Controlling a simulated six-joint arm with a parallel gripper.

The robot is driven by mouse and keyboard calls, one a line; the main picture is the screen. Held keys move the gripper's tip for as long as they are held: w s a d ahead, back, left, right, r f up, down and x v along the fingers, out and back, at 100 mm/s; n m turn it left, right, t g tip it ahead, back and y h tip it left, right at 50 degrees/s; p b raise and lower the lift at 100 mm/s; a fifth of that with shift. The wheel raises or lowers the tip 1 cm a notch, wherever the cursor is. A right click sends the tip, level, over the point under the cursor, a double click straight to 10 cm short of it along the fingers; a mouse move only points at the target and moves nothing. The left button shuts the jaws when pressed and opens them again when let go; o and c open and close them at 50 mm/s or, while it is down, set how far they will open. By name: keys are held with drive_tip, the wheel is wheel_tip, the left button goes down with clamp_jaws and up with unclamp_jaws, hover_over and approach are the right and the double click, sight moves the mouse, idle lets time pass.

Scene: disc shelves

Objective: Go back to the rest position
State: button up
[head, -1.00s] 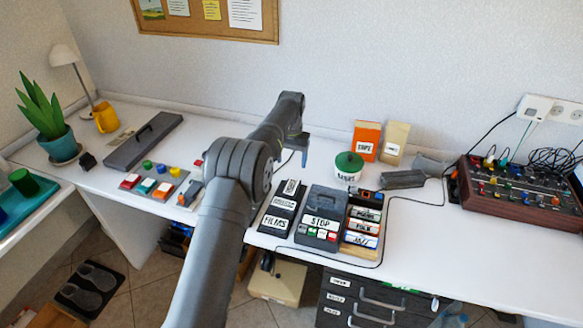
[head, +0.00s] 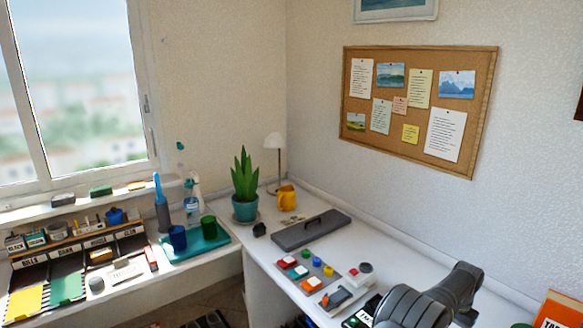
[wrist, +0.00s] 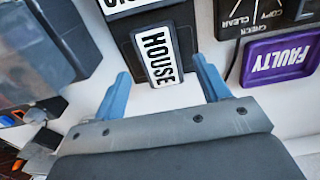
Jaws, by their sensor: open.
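In the wrist view my gripper (wrist: 163,92) is open, with its two blue fingers apart and nothing between them. Beyond the fingers is a black block with a white label reading HOUSE (wrist: 158,57). I cannot tell how far the fingertips are from it. In the head view only part of my dark grey arm shows at the lower right. My gripper is out of that view.
In the wrist view a purple FAULTY tray (wrist: 283,62) lies at the right. In the head view a grey lidded case (head: 311,229), a button panel (head: 325,276), a potted plant (head: 245,182) and a yellow mug (head: 286,197) stand on the white desk. A teal tray (head: 205,246) is at the left.

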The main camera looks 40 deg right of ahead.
wheel_tip(320, 180, down, 4)
drive_tip(key=shift+r, duration=2.3)
drive_tip(key=shift+f, duration=0.15)
